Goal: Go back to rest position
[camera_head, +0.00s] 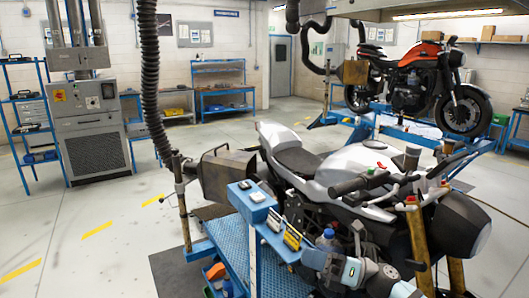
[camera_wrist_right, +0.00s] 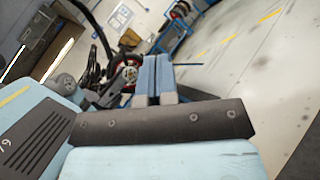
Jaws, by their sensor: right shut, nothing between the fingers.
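My right arm comes in at the lower right of the head view, in front of the white and black motorcycle (camera_head: 365,165). My right gripper (camera_head: 268,234) points back and left, close to the blue tool tray (camera_head: 250,199) beside the motorcycle; I cannot tell whether it touches the tray. In the right wrist view the two blue fingers (camera_wrist_right: 157,62) lie side by side, shut, with nothing held between them. My left arm and gripper are not in view.
The motorcycle stands on a blue lift (camera_head: 225,238) close around my right arm. An orange motorcycle (camera_head: 422,70) stands on another lift behind. A grey machine (camera_head: 88,120) and blue shelves (camera_head: 218,82) line the back. Clear floor (camera_head: 95,205) lies at the left.

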